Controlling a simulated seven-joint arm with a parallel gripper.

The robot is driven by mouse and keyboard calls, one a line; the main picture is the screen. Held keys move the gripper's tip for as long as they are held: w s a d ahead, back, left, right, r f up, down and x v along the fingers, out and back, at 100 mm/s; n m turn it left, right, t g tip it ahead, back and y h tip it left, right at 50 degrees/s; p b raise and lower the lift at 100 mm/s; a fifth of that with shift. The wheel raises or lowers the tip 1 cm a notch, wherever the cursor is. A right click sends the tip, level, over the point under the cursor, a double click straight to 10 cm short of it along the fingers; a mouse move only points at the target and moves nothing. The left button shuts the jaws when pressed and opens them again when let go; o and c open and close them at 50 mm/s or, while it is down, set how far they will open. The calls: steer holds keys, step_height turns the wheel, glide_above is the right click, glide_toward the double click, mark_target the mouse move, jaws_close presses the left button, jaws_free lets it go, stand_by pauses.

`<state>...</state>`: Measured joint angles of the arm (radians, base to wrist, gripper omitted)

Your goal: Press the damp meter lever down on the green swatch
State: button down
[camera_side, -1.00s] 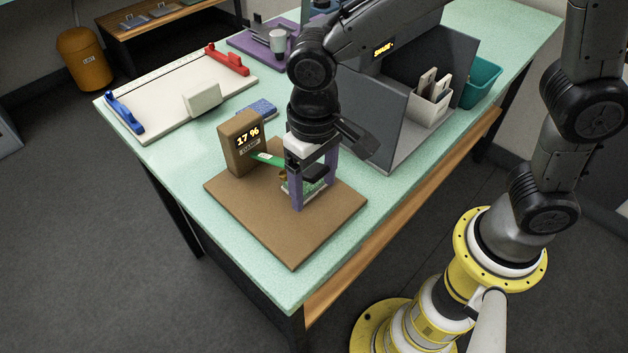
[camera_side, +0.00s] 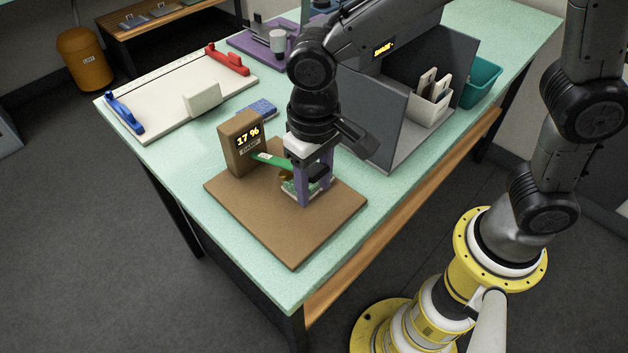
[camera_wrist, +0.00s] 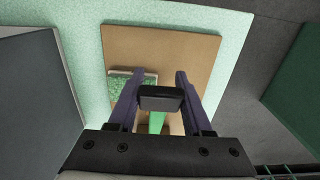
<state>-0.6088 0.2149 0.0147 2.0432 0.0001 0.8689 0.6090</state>
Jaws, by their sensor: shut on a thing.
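The damp meter (camera_side: 240,158) is a brown upright block showing "17 %" on a brown board. Its green lever (camera_side: 270,160) runs from the block towards my gripper and also shows in the wrist view (camera_wrist: 157,122). The lever ends in a black handle (camera_wrist: 160,98). My gripper (camera_side: 312,195), with purple fingers pointing down, is shut on this handle. The green swatch (camera_wrist: 123,88) lies on a pale-rimmed holder beside the left finger in the wrist view. In the side view it is mostly hidden behind the fingers. Contact between lever and swatch cannot be made out.
The brown board (camera_side: 270,235) lies near the table's front corner. A grey panelled booth (camera_side: 372,125) stands close to the right, with a white holder (camera_side: 430,105) inside. A blue sponge-like block (camera_side: 258,108) and a white board (camera_side: 165,95) with red and blue clamps lie behind.

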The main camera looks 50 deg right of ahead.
stand_by(0.8)
steer(key=shift+s+f, duration=0.15)
steer(key=shift+f, duration=1)
steer(key=shift+s+f, duration=0.1)
steer(key=shift+f, duration=1.05)
steer(key=c, duration=0.7)
jaws_free()
steer(key=shift+w, duration=0.1)
steer(key=o, duration=0.4)
step_height(320, 180, up, 13)
steer(key=shift+r, duration=0.45)
